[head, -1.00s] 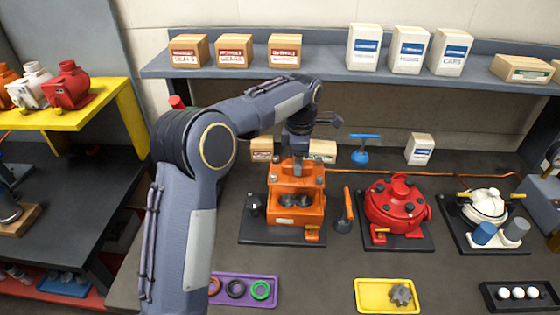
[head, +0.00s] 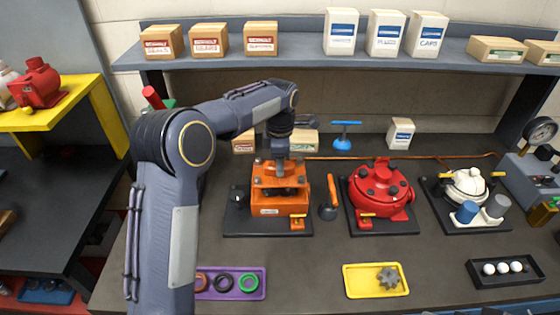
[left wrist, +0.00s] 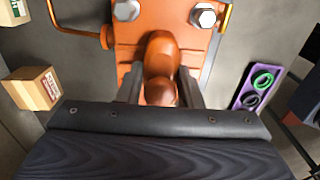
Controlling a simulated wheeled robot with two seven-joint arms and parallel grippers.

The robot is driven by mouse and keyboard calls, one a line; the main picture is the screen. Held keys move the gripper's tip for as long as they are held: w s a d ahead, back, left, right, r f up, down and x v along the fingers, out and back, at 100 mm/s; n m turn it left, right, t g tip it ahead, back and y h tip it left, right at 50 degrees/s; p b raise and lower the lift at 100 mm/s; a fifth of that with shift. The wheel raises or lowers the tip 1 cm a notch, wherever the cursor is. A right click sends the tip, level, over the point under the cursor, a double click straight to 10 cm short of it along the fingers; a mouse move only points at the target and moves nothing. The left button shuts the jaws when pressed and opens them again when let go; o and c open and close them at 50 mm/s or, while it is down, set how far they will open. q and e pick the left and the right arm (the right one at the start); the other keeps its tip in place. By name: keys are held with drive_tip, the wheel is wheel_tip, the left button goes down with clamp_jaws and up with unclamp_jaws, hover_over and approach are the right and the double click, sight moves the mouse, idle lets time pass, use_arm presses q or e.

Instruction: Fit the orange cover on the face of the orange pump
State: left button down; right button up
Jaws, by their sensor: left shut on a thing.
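The orange pump (head: 283,207) sits on a dark base plate on the bench, a dark opening showing below the cover. The orange cover (head: 266,181) is a plate with bolt heads, just above the pump; a dark gap shows at its front. My left gripper (head: 282,158) comes down from above and is shut on the cover's handle. In the left wrist view the fingers (left wrist: 160,92) flank the rounded orange handle (left wrist: 161,55), with silver bolts on the plate. Whether the cover touches the pump at the back is hidden. My right gripper is not in view.
An orange-handled tool (head: 330,198) stands right of the pump. The red pump (head: 381,190) and white pump (head: 466,186) are further right. A purple tray (head: 257,293) with rings and a yellow tray (head: 356,285) with a gear lie in front. Boxes stand behind.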

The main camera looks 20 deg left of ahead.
use_arm(q)
drive_tip(key=shift+f+b, duration=1.9)
drive_tip(key=shift+f, duration=1.15)
idle(0.4)
drive_tip(key=c, duration=1)
unclamp_jaws()
drive_tip(key=shift+o, duration=0.4)
drive_tip(key=shift+s+f, duration=0.1)
drive_tip(key=shift+f, duration=0.05)
drive_tip(key=shift+r+p, duration=2.6)
drive_tip(key=shift+r, duration=0.55)
drive_tip(key=shift+r, duration=0.4)
wheel_tip(320, 180, up, 7)
drive_tip(key=shift+f+b, duration=0.1)
drive_tip(key=shift+b, duration=0.55)
